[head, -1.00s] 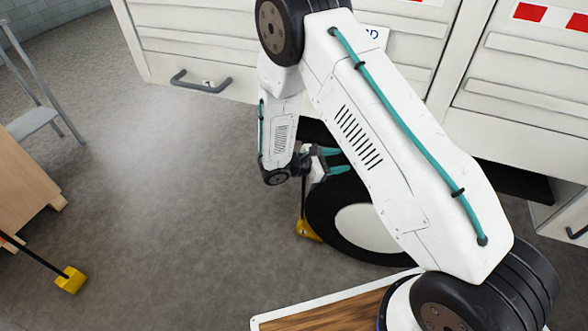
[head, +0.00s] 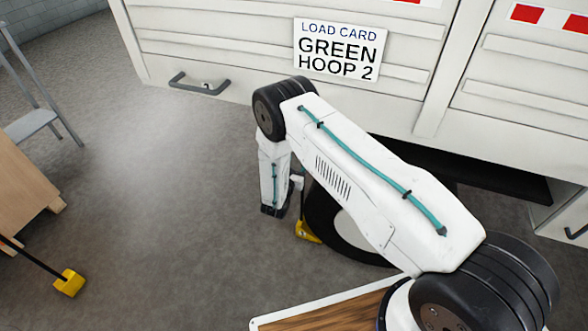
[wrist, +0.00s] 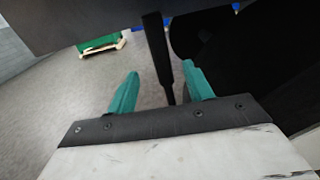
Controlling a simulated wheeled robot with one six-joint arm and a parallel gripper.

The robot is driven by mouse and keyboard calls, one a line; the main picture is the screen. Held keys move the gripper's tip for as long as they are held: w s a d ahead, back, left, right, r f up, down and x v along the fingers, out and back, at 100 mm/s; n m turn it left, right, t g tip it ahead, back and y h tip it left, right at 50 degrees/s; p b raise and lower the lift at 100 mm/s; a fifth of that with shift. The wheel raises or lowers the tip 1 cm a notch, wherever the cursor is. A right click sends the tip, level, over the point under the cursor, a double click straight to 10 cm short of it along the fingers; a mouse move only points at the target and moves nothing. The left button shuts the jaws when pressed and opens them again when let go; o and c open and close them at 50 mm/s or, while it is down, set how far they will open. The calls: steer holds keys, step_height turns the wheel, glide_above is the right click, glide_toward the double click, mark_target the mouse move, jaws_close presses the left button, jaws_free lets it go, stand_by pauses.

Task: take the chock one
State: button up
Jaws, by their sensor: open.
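A yellow chock (head: 307,231) sits on the floor against the front of the black wheel (head: 322,215). Its thin black handle rises toward my gripper. In the wrist view my gripper (wrist: 161,70) has its teal fingers spread, and a black upright handle (wrist: 157,45) shows in the gap between them, with clear room beside it. I cannot tell whether it is fully between the fingers in depth. In the head view the fingers are hidden behind my arm. A second yellow chock (head: 69,283) with a black handle lies apart at the far left.
A pale trailer body (head: 240,60) with a card reading "GREEN HOOP 2" (head: 340,48) overhangs the wheel. A wooden box (head: 22,190) and a grey step stand (head: 35,125) are at the left. A green container (wrist: 100,44) shows in the wrist view. The floor between is clear.

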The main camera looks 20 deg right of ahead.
steer(key=shift+x, duration=3.65)
jaws_close()
steer(key=shift+w+r, duration=0.15)
steer(key=shift+r, duration=2.45)
